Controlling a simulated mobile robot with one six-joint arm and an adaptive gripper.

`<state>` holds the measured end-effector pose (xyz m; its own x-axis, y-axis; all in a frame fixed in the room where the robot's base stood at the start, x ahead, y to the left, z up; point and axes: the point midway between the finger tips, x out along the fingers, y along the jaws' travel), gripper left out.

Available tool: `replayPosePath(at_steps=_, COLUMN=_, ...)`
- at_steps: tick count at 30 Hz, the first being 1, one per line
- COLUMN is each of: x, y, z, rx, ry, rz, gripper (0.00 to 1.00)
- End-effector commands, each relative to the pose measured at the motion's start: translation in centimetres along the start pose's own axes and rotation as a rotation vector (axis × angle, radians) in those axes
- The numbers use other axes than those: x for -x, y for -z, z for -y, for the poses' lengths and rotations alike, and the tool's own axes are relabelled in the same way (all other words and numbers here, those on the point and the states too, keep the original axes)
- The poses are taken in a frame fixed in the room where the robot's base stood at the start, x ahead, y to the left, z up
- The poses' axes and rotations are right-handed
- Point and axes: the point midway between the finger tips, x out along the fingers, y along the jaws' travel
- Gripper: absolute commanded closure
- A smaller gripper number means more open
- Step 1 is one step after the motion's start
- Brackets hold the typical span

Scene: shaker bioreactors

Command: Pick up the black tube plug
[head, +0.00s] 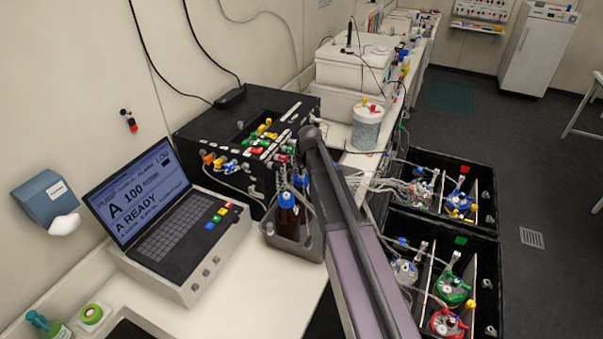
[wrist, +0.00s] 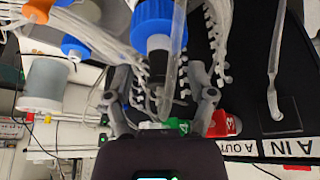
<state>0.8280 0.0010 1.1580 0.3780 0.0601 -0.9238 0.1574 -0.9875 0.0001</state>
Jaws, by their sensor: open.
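I cannot surely pick out the black tube plug in either view; a dark piece (wrist: 158,62) below a blue-and-white cap in the wrist view is too unclear to name. My gripper (wrist: 161,78) is open, its two fingers spread around clear tubing in the wrist view. Whether anything touches the fingers cannot be told. A green piece marked 4 (wrist: 178,126) and a red piece marked 3 (wrist: 224,124) show by the finger bases. In the head view my arm reaches toward the black box (head: 215,125), and the gripper itself is mostly hidden there.
A brown bottle with a blue cap (head: 286,200) stands in a grey holder beside my arm. A console with a screen (head: 140,195) is at left. Black crates (head: 498,262) with coloured-lid vessels stand at right. Clear tubes crowd the gripper; floor at far right is open.

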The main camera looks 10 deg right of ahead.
Motion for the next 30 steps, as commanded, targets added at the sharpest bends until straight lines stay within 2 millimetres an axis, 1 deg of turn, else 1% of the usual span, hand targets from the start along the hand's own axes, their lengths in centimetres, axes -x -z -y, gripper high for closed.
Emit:
replayPosePath(at_steps=13, x=0.04, y=-0.01, z=-0.12, rx=-0.001, ry=0.0, rz=0.0, gripper=0.29)
replayPosePath(at_steps=14, x=0.04, y=-0.01, z=-0.13, rx=-0.001, ry=0.0, rz=0.0, gripper=0.38)
replayPosePath(at_steps=15, x=0.04, y=-0.01, z=-0.13, rx=-0.001, ry=0.0, rz=0.0, gripper=0.5)
replayPosePath(at_steps=17, x=0.04, y=-0.02, z=-0.13, rx=-0.001, ry=0.0, rz=0.0, gripper=0.68)
replayPosePath(at_steps=18, x=0.04, y=-0.02, z=-0.13, rx=-0.001, ry=0.0, rz=0.0, gripper=0.79)
replayPosePath(at_steps=19, x=0.04, y=-0.02, z=-0.13, rx=-0.001, ry=0.0, rz=0.0, gripper=0.88)
replayPosePath(at_steps=20, x=0.04, y=-0.01, z=-0.13, rx=-0.001, ry=0.0, rz=0.0, gripper=0.92)
replayPosePath(at_steps=30, x=0.04, y=-0.03, z=-0.14, rx=-0.001, ry=-0.001, rz=0.0, gripper=0.94)
